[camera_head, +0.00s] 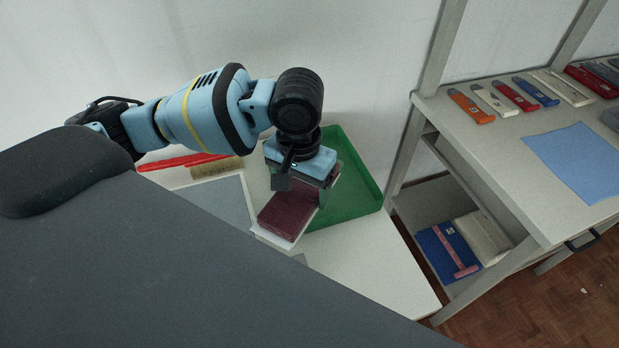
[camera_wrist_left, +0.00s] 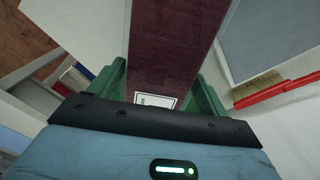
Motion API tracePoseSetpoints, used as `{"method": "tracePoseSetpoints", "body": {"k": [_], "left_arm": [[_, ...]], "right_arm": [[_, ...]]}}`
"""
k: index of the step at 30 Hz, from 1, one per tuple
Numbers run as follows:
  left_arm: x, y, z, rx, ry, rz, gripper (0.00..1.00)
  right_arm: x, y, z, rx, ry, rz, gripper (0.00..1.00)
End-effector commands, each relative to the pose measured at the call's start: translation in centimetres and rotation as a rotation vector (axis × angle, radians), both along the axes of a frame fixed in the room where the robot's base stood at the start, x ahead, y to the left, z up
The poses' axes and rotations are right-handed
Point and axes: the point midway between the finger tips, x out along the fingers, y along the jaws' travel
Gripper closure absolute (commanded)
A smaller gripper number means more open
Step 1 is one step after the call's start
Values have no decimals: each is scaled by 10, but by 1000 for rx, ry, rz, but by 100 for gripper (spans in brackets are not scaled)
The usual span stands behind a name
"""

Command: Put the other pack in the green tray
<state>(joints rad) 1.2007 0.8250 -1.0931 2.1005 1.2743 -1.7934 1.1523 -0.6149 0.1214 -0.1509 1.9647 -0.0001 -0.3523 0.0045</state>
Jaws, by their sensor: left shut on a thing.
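A maroon pack (camera_head: 289,214) is held in my left gripper (camera_head: 304,186), above the pale table. It also fills the top middle of the left wrist view (camera_wrist_left: 172,45), with a small white label near the gripper and a green finger on each side. My left gripper is shut on it. The green tray (camera_head: 362,194) lies just right of and behind the gripper, partly hidden by it. A white edge shows under the pack; I cannot tell what it belongs to. No second pack shows clearly on this table. My right gripper is not in view.
A grey board (camera_head: 222,204) and a red-handled brush (camera_head: 215,169) lie left of the gripper. A shelf unit (camera_head: 505,130) on the right bears several coloured tools and a blue sheet (camera_head: 577,160). A dark grey surface (camera_head: 150,270) covers the lower left.

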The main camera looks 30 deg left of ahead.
Motion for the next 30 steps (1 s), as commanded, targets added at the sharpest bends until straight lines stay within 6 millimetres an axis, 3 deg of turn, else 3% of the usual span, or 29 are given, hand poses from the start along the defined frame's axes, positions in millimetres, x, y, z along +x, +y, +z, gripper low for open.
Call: {"method": "tracePoseSetpoints", "body": {"k": [8, 30], "left_arm": [[18, 3, -7, 0, 0, -171, 49], [118, 29, -36, 8, -6, -1356, 49]], "right_arm": [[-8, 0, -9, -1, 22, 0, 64], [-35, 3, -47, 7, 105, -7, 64]]}}
